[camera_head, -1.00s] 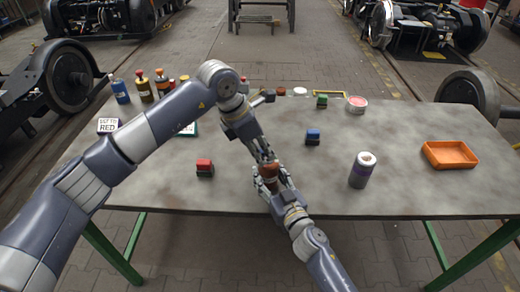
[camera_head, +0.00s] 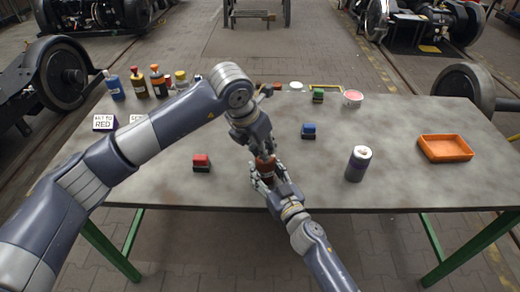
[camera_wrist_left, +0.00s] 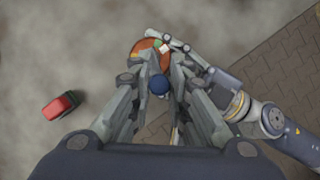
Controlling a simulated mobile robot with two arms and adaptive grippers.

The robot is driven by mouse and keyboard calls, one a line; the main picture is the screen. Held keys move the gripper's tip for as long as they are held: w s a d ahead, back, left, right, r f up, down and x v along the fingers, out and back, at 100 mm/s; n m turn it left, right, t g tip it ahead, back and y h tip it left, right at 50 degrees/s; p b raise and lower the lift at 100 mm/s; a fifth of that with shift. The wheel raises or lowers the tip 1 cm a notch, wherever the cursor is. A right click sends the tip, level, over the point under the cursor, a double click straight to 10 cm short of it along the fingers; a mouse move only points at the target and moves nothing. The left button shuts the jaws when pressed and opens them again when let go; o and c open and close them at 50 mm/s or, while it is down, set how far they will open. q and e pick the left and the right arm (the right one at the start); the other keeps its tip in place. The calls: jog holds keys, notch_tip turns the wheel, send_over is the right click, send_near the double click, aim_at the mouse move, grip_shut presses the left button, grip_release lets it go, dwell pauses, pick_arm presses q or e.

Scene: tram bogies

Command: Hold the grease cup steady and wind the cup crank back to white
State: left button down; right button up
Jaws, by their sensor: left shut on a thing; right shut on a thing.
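The grease cup (camera_head: 266,170) is a brown-red cylinder near the front middle of the table, mostly hidden by both grippers. My right gripper (camera_head: 268,179) is shut around its side from the front. My left gripper (camera_head: 263,156) reaches down from above and is shut at the cup crank on top. The crank's blue knob (camera_wrist_left: 158,85) sits between the left fingers. Most of the crank is hidden, and I cannot tell which colour it points to.
A red-topped block (camera_head: 201,162) lies left of the cup and a blue-topped one (camera_head: 309,130) behind right. A grey cylinder (camera_head: 357,165) and an orange tray (camera_head: 444,148) stand right. Bottles (camera_head: 139,85) and a card reading RED (camera_head: 103,123) are at left.

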pick_arm(q)
jog(key=shift+s+d+f+n, duration=0.1)
jog(key=shift+s+d+n, duration=0.05)
jog(key=shift+d+n, duration=0.15)
jog(key=shift+d+n+t+y, duration=0.15)
jog(key=shift+d+n+y, duration=0.2)
jog(key=shift+n, duration=0.6)
jog(key=shift+d+n+t+y, duration=0.15)
jog(key=shift+n+y, duration=0.3)
jog(key=shift+n, duration=0.5)
jog(key=n, duration=0.2)
jog(key=n+y, duration=0.1)
jog(key=n, duration=0.1)
jog(key=shift+d, duration=0.4)
jog(key=c, duration=1.4)
grip_release()
jog(key=shift+c, duration=0.2)
jog(key=shift+w+a, duration=0.1)
jog(key=shift+w, duration=0.15)
